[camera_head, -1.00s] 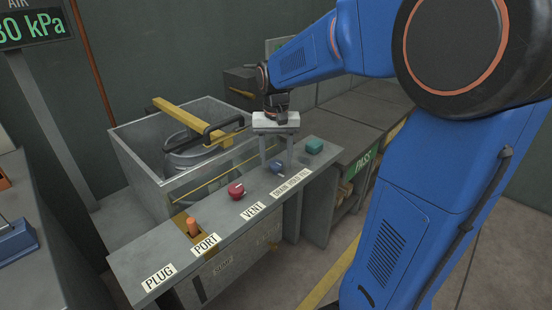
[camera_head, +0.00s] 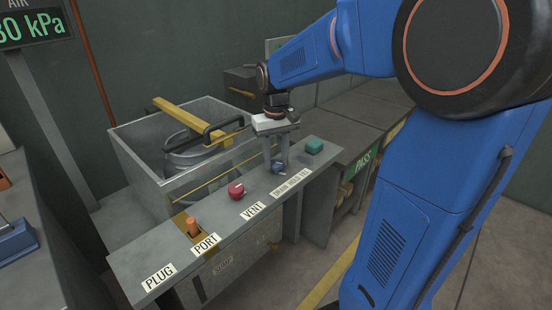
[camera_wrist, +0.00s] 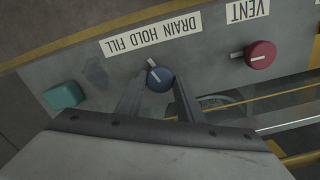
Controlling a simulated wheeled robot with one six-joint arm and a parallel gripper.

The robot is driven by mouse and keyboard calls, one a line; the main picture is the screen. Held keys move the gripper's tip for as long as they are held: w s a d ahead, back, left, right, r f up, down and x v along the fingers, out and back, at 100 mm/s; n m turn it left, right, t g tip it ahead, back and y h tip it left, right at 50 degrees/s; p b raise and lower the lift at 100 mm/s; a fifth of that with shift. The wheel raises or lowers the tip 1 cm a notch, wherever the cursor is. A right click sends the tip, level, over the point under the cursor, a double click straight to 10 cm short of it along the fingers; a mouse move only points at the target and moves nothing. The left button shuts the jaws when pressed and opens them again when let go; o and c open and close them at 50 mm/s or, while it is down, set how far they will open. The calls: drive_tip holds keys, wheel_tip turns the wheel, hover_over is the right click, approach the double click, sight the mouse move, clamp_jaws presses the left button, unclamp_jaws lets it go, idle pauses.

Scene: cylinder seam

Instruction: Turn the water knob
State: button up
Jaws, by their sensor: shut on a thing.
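The water knob is a small blue knob (camera_head: 277,168) with a white pointer, on the grey panel beside the DRAIN HOLD FILL label (camera_head: 291,184). My gripper (camera_head: 276,160) reaches down over it and is shut on it. In the wrist view the knob (camera_wrist: 160,80) sits between the tips of my two grey fingers (camera_wrist: 157,88). Its pointer slants up and left there, toward the label (camera_wrist: 150,36), which reads upside down. I cannot tell exactly which word it points at. In the head view my fingers partly hide the knob.
A red knob (camera_head: 236,190) by the VENT label and an orange plug (camera_head: 193,227) sit left along the panel. A teal block (camera_head: 314,146) is to the right. An open tank (camera_head: 125,150) with a yellow bar (camera_head: 190,118) stands behind the panel.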

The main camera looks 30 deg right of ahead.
sight(276, 163)
drive_tip(key=shift+n, duration=1.2)
drive_tip(key=o, duration=1)
drive_tip(key=shift+o, duration=0.2)
drive_tip(key=shift+r, duration=0.15)
wheel_tip(276, 163, up, 17)
drive_tip(key=s+a+f+m+t, duration=0.1)
drive_tip(key=s+f+t, duration=0.1)
drive_tip(key=s+f, duration=0.6)
drive_tip(key=s+a+f+t, duration=0.2)
drive_tip(key=s+f, duration=0.7)
drive_tip(key=s, duration=0.6)
drive_tip(key=shift+s+a+m+t, duration=0.25)
drive_tip(key=shift+a+m+t, duration=0.05)
drive_tip(key=shift+m+t, duration=0.1)
